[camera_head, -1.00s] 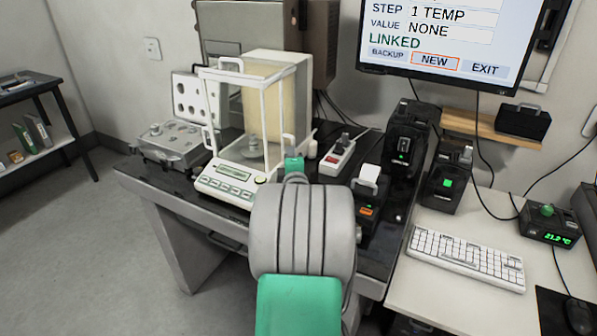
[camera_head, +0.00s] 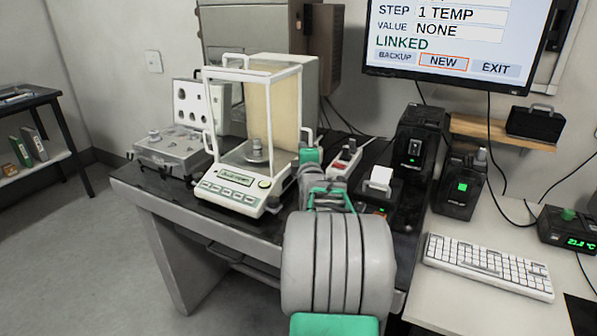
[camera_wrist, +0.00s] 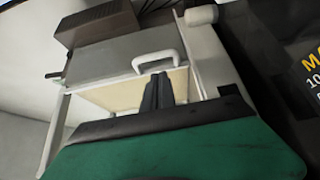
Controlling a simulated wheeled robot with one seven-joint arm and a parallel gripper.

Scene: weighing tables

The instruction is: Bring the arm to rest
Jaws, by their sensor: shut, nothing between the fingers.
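My arm, grey with green parts, rises from the bottom of the head view and reaches over the dark weighing table (camera_head: 150,190). Its fingertips are hidden in the head view. In the wrist view my gripper (camera_wrist: 157,92) shows dark fingers together, with nothing between them. They point toward the upper part of the glass-walled balance, and its white handle (camera_wrist: 158,60) shows just beyond them. In the head view the balance (camera_head: 237,182) stands left of the arm, with a metal weight (camera_head: 257,150) on its pan. I cannot tell whether the arm touches the balance.
An open weight case (camera_head: 170,148) lies left of the balance. A power strip (camera_head: 343,160), a small printer (camera_head: 379,180) and black devices (camera_head: 415,145) stand right of the arm. A keyboard (camera_head: 487,265) lies on the white table, below the monitor (camera_head: 450,40). The floor at left is clear.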

